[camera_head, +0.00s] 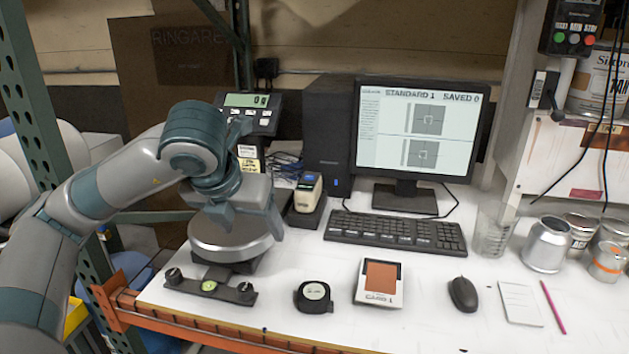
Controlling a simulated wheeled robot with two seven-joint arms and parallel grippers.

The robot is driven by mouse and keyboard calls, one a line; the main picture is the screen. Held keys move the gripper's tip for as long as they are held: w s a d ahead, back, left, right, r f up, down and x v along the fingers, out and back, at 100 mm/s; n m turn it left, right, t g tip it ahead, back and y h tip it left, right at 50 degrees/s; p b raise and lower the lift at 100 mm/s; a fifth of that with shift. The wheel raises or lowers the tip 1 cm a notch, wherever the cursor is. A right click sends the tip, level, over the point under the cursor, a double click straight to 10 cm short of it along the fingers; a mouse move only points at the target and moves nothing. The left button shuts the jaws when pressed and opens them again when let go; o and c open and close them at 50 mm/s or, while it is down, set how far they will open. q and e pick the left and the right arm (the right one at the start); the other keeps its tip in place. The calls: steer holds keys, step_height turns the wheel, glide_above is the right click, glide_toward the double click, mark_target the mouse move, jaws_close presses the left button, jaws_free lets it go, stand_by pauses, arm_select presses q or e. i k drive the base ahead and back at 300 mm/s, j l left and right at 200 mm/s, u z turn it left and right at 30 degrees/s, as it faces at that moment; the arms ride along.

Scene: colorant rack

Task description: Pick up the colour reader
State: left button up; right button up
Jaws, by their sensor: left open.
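The colour reader (308,191) looks like a small upright handheld device with a pale body and a lit screen. It stands in a dark cradle (305,214) left of the keyboard. My left gripper (250,222) is open and points down over the round metal pan of the scale (235,247), to the left of the reader and apart from it. Nothing shows between its fingers. My right gripper is not in view.
The scale's display (250,112) stands behind my left gripper. A keyboard (395,231) and monitor (417,130) are to the right. A black round device (314,297), a colour card (380,283) and a mouse (463,294) lie in front. Cans (547,245) stand at the right.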

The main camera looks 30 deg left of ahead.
mark_target(308, 193)
steer(key=i+j, duration=0.2)
steer(key=i, duration=0.35)
steer(key=i+j, duration=0.2)
steer(key=i, duration=0.3)
